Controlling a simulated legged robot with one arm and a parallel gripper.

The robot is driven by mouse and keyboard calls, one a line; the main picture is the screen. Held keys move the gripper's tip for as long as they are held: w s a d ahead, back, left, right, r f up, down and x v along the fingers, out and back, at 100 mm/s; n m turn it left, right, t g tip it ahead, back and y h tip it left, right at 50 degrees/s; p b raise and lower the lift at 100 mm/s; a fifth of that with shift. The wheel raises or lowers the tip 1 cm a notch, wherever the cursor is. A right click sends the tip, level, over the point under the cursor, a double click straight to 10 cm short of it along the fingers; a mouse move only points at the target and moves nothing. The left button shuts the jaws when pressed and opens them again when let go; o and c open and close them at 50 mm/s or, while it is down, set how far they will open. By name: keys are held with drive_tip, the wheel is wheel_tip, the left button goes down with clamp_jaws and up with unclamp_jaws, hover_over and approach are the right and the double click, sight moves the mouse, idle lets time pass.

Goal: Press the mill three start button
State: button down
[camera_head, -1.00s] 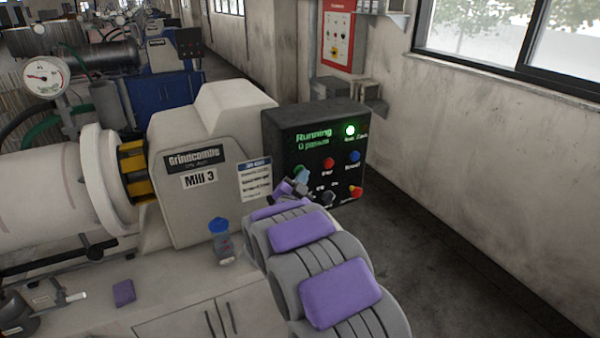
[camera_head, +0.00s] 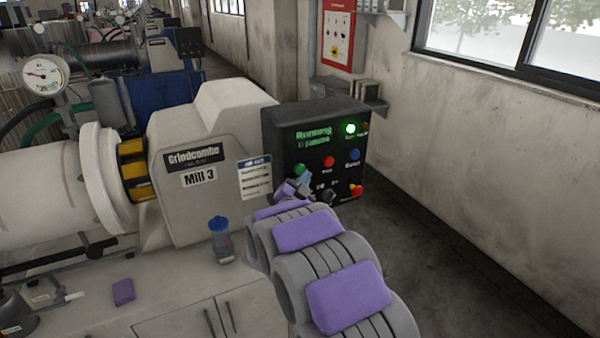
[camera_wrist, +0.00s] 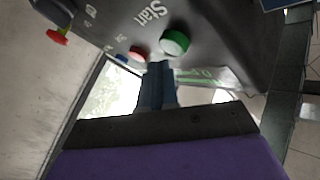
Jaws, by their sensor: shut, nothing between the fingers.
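The dark control box (camera_head: 268,130) stands at the right end of the machine labelled Mill 3 (camera_head: 198,180). Its green button (camera_head: 299,169) is at the left of the panel; in the wrist view the green button (camera_wrist: 175,42) sits beside the word "Start". My gripper (camera_head: 303,182) is shut and empty, just in front of the green button and partly over the panel's lower left. In the wrist view my gripper's tips (camera_wrist: 158,68) are close below and left of the green button; I cannot tell whether they touch it. The display shows "Running" (camera_head: 313,134) and a green lamp (camera_head: 350,128) is lit.
A red button (camera_head: 328,161), a blue button (camera_head: 354,155) and a red-and-yellow emergency stop (camera_head: 356,190) share the panel. The floor on the right is clear.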

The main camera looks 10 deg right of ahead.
idle(0.3)
drive_tip(key=s, duration=0.1)
drive_tip(key=s+d+b, duration=0.1)
drive_tip(key=s, duration=0.2)
drive_tip(key=shift+s+d+r+b, duration=0.1)
drive_tip(key=shift+s+d+b, duration=0.2)
drive_tip(key=shift+s+b, duration=0.1)
idle(0.5)
drive_tip(key=s+a+f+n+g+y, duration=0.3)
drive_tip(key=s+a+n+g+y, duration=0.15)
drive_tip(key=s, duration=0.35)
drive_tip(key=s+a+f+n+g+y, duration=0.2)
drive_tip(key=s+a+n+g+y, duration=0.15)
drive_tip(key=s+y, duration=0.3)
drive_tip(key=s+d+n+g, duration=0.1)
drive_tip(key=s+d+g, duration=0.1)
drive_tip(key=s, duration=1)
drive_tip(key=s+d+f+n+g+h, duration=0.1)
drive_tip(key=s+g, duration=0.4)
drive_tip(key=s, duration=0.6)
drive_tip(key=s+d+f+n+g+h, duration=0.1)
drive_tip(key=s+d+g, duration=0.3)
drive_tip(key=s, duration=0.8)
drive_tip(key=shift+s+d+f+n, duration=0.2)
drive_tip(key=shift+s+d+n, duration=0.1)
drive_tip(key=shift+d+n, duration=0.5)
